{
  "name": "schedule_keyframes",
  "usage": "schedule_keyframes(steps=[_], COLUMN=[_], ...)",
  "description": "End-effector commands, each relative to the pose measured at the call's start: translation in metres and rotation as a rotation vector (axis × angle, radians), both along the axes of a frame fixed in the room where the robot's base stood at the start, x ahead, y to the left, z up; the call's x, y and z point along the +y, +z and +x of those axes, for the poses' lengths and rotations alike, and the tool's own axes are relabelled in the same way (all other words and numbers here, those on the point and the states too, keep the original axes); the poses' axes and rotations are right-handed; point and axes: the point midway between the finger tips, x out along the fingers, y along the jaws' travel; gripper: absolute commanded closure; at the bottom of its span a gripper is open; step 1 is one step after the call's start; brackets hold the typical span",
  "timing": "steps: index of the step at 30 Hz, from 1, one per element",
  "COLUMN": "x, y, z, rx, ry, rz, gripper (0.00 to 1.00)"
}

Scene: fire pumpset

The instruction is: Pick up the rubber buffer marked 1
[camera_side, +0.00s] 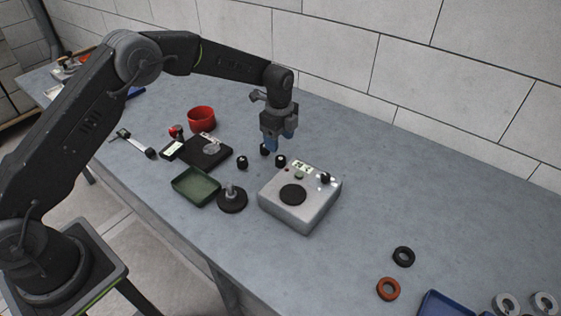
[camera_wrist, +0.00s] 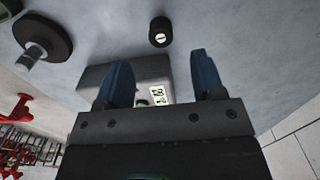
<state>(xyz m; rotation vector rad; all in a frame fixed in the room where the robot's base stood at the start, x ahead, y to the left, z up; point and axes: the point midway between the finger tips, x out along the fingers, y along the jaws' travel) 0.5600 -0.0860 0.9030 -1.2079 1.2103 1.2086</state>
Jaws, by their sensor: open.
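Three small black cylindrical rubber buffers stand on the grey-blue table in the side view: a left one (camera_side: 242,162), a rear one (camera_side: 264,149) and a right one (camera_side: 280,160). The numbers on them are too small to read there. My gripper (camera_side: 281,143) points down with blue fingers just above and behind the right and rear buffers. In the wrist view my gripper (camera_wrist: 162,62) is open, with nothing between its fingertips. One black buffer (camera_wrist: 161,32) with a pale round mark on top stands beyond the fingertips; I cannot read the mark surely.
A grey tester box (camera_side: 300,205) stands right of the buffers. A black disc with a metal stem (camera_side: 232,200), green tray (camera_side: 196,187), black scale (camera_side: 207,150) and red pot (camera_side: 202,118) lie left. Rings (camera_side: 403,256) and a blue tray (camera_side: 445,305) are at lower right. The right rear table is clear.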

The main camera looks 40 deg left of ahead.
Motion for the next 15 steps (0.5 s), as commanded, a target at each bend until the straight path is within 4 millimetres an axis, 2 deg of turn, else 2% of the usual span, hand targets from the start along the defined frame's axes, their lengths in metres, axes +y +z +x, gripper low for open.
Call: schedule_keyframes(steps=[3, 10, 15], x=[0.000, -0.001, -0.004], y=[-0.017, -0.033, -0.059], z=[0.000, 0.000, 0.000], rx=[0.001, 0.001, 0.002], ry=[0.001, 0.001, 0.001], rz=[0.000, 0.000, 0.000], gripper=[0.38, 0.38, 0.38])
